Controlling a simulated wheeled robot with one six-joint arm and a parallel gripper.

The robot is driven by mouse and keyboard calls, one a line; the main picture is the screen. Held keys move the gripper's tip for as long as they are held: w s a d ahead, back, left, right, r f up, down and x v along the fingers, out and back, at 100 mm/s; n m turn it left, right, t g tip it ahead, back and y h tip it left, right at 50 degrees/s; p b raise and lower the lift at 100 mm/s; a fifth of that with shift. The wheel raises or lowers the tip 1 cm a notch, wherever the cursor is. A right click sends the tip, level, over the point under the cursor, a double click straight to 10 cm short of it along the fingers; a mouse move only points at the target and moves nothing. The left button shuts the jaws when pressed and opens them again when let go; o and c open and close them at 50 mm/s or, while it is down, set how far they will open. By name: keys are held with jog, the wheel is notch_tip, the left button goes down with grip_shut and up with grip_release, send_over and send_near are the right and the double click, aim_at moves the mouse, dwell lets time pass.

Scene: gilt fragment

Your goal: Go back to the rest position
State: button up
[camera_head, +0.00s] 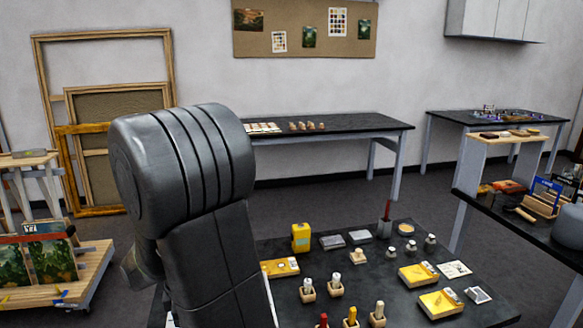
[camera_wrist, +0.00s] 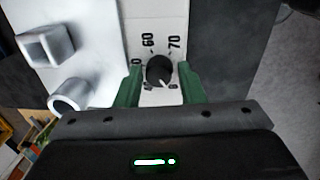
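In the wrist view, my gripper (camera_wrist: 160,84) has two green fingers, one on each side of a round black knob (camera_wrist: 159,70). A gap shows between each finger and the knob, so the gripper looks open and holds nothing. The knob sits on a white dial panel (camera_wrist: 150,20) marked 60 and 70, with other marks partly hidden. A light pointer line shows on the knob's lower part. In the head view my arm fills the centre left and the gripper is hidden.
White metal tubes (camera_wrist: 45,47) stand left of the dial in the wrist view. In the head view, a dark table (camera_head: 385,270) with yellow boxes, bottles and small blocks lies close by my arm. A cart (camera_head: 85,275) stands left; a long table (camera_head: 350,123) stands behind.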

jog(key=m, duration=0.9)
jog(key=shift+a+m+h, duration=0.1)
jog(key=shift+m+h, duration=0.2)
jog(key=shift+m, duration=0.1)
jog(key=m, duration=0.4)
jog(key=shift+w+m, duration=0.1)
jog(key=shift+m, duration=0.3)
jog(key=m+p, duration=0.1)
jog(key=m, duration=0.3)
jog(key=shift+g, duration=0.3)
